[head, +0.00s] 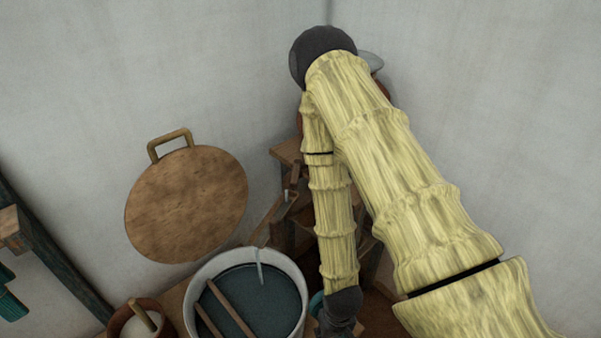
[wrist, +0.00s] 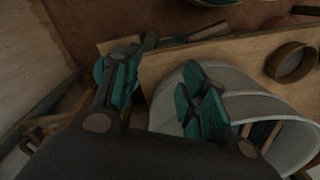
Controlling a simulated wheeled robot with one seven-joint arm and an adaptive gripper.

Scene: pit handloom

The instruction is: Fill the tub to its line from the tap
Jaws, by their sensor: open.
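A round pale grey tub (head: 193,300) stands at the bottom of the head view with a dark blue-green surface inside. Two wooden sticks (head: 230,310) lie across it, and a thin pale strip (head: 260,267) hangs at its far rim. I cannot make out a fill line. A pale vessel with sticks also shows at the right of the wrist view (wrist: 255,108). My gripper (wrist: 163,85) is open, with teal pads and nothing seen between them. One finger overlaps the vessel's rim in the picture; I cannot tell whether they touch. I cannot make out the tap.
A round wooden lid-like disc (head: 187,205) with a handle is against the wall. A small brown bowl (head: 118,322) with pale contents is left of the tub. Wooden stands (head: 287,152) are partly hidden behind my arm. A brown ring-shaped thing (wrist: 290,62) lies on the right in the wrist view.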

